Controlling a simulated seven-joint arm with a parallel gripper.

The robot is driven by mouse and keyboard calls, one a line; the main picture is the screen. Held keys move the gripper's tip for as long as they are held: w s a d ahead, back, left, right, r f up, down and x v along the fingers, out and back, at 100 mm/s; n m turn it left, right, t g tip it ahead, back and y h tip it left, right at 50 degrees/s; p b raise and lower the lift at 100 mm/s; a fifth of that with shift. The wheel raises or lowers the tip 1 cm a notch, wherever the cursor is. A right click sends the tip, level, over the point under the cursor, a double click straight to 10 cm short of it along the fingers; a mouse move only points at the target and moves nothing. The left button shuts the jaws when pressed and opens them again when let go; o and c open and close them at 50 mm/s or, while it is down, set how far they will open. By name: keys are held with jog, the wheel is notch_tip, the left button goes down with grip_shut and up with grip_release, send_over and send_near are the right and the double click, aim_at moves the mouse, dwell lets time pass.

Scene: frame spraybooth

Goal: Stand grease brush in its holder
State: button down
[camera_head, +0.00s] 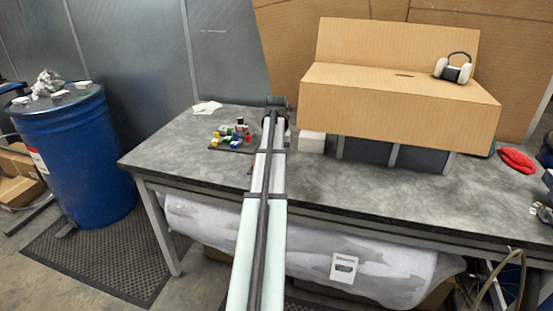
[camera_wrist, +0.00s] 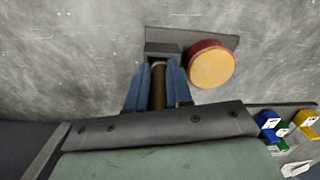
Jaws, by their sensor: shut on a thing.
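My gripper (camera_wrist: 158,66) shows at the top of the arm in the head view, over the back of the grey table (camera_head: 430,190). In the wrist view its two blue fingers are shut on a slim brown handle, which looks like the grease brush (camera_wrist: 158,90). The brush's far end is hidden or too small to make out. A dark grey plate with a raised block, perhaps the holder (camera_wrist: 200,38), lies just beyond the fingertips. I cannot tell whether the brush touches it. In the head view my arm hides the brush.
A round orange-topped, red-sided thing (camera_wrist: 212,68) stands right beside the fingers. A dark tray (camera_head: 214,147) of small coloured items lies left of my arm. A white block (camera_head: 312,142) and a large cardboard box (camera_head: 400,105) stand to the right. The table's left end is mostly clear.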

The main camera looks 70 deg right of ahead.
jog(key=shift+f, duration=0.25)
jog(key=c, duration=1)
grip_release()
jog(key=shift+r, duration=0.1)
jog(key=r, duration=1.2)
jog(key=shift+d+r, duration=0.1)
jog(key=shift+d, duration=0.1)
